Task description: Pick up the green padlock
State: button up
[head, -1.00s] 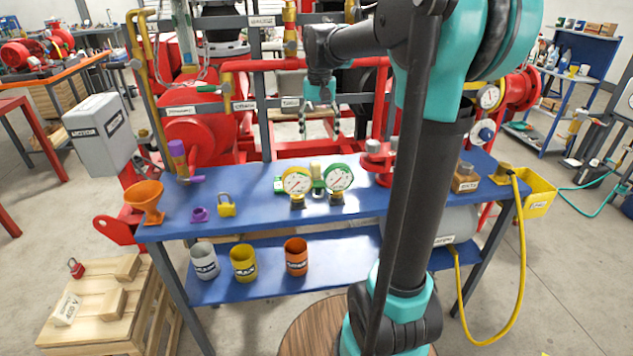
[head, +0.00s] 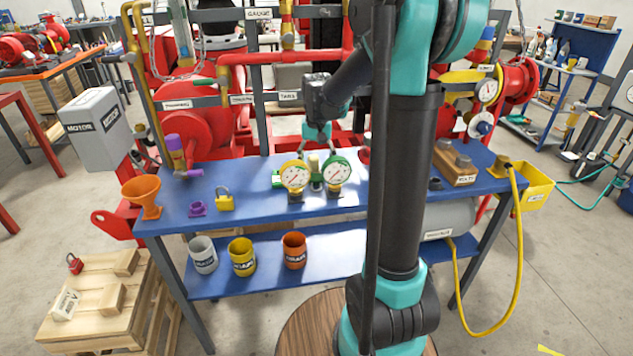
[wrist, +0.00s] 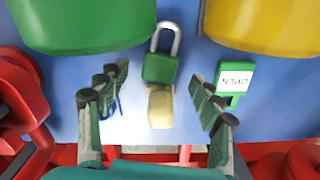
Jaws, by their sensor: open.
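The green padlock (wrist: 160,68) lies on the blue bench between the green and yellow gauges, its silver shackle toward the top of the wrist view. In the head view the padlock (head: 316,185) shows only in part between the two dials. A tan block (wrist: 160,106) is right beside its body, on the side away from the shackle. My gripper (wrist: 159,84) is open above the bench, one finger on each side of the padlock and block, with clear gaps. In the head view my gripper (head: 318,150) hangs just behind the gauges.
The green gauge (head: 336,170) and yellow gauge (head: 295,175) stand close on either side. A green OPEN tag (wrist: 235,80) lies near one finger. Red pipes (head: 250,62) are behind.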

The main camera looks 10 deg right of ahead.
aim_at(316, 178)
jog(key=shift+f, duration=1.8)
jog(key=c, duration=1.5)
jog(key=shift+r, duration=0.1)
jog(key=shift+r, duration=0.1)
notch_tip(316, 178, up, 20)
